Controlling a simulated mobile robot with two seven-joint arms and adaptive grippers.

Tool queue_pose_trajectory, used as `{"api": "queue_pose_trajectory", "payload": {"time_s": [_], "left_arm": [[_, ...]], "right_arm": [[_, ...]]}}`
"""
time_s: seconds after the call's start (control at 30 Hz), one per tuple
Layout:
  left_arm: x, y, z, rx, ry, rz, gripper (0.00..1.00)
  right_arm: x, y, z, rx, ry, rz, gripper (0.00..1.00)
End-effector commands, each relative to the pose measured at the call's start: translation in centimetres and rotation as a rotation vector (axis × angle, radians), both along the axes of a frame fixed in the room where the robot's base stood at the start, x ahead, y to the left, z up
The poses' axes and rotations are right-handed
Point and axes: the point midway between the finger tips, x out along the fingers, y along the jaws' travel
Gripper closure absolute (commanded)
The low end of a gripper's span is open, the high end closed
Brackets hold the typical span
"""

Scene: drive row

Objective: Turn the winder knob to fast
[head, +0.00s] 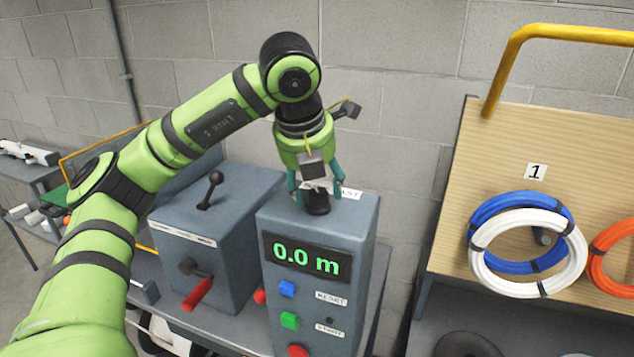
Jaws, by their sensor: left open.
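The winder knob (317,205) is a short black knob on top of the grey-blue control box (350,232). A white label (348,192) lies behind it, and its text is partly hidden. My left gripper (314,193) reaches down over the knob from above. Its teal fingers are open, one on each side of the knob, and I cannot tell whether they touch it. The knob's pointer and setting are hidden. The box's display (305,260) reads 0.0 m in green. My right gripper is not in view.
Blue, green and red buttons (289,321) sit on the box front. Left of it stands a machine box (215,235) with a black lever (213,185) and a red-handled crank (197,294). A wooden board (500,150) with coiled hoses (528,245) stands at right.

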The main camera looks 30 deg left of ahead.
Motion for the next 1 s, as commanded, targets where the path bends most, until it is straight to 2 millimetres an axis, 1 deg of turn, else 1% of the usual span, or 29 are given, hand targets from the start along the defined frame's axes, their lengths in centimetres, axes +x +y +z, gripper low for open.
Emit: {"api": "queue_pose_trajectory", "payload": {"time_s": [0.03, 0.17, 0.4, 0.43, 0.47, 0.5, 0.53, 0.57, 0.87, 1.0], "left_arm": [[0.15, 0.11, -0.24, 0.001, 0.0, 0.001, 0.41], [0.42, 0.14, -1.03, 0.0, 0.0, 0.0, 0.41], [0.47, 0.11, -1.17, 0.0, -0.001, -0.001, 0.41], [0.47, 0.11, -1.17, -0.001, -0.001, -0.002, 0.48], [0.47, 0.11, -1.17, -0.001, -0.001, -0.002, 0.6], [0.47, 0.09, -1.16, -0.001, -0.001, -0.002, 0.77], [0.49, 0.09, -1.16, -0.001, -0.002, -0.001, 0.89], [0.5, 0.08, -1.14, -0.001, -0.002, -0.001, 0.93], [0.56, 0.09, -1.06, -0.003, -0.007, -0.01, 0.93], [0.61, 0.11, -1.08, -0.005, -0.01, -0.045, 0.94]], "right_arm": [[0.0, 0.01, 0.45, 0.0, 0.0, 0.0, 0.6], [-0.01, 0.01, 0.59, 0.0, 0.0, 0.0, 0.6], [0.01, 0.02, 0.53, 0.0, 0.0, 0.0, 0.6], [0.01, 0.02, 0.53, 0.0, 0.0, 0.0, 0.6], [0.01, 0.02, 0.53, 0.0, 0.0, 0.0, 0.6], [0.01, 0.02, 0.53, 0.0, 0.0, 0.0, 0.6], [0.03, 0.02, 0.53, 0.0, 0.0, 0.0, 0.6], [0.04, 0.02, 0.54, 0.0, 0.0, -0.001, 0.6], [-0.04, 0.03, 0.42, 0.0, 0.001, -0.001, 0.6], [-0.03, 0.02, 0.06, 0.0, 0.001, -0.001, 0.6]]}}
